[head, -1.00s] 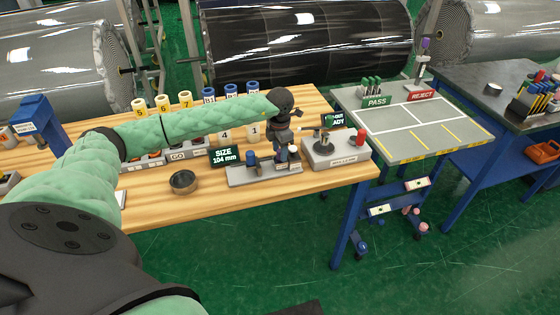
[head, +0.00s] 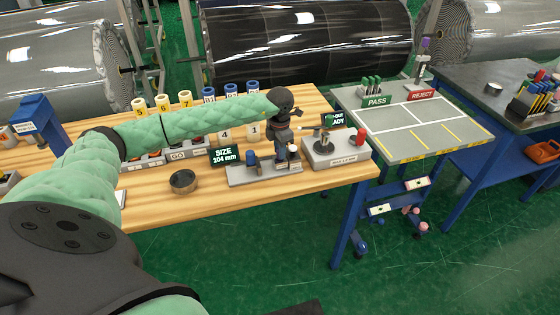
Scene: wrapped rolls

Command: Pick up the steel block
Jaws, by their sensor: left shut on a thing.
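My left gripper (head: 281,153) reaches in from the left and points down over the grey measuring fixture (head: 240,175) near the front right of the wooden bench. Its fingers are shut on a small piece, which I take to be the steel block. The fingers and wrist hide most of it, so its shape and whether it touches the fixture cannot be told. My right gripper is out of view.
A display reading "SIZE 104 mm" (head: 224,156) and a round dark dish (head: 184,181) stand left of the fixture. A grey box with a red knob (head: 336,148) stands close on its right. The sorting table (head: 410,117) with PASS and REJECT signs is farther right.

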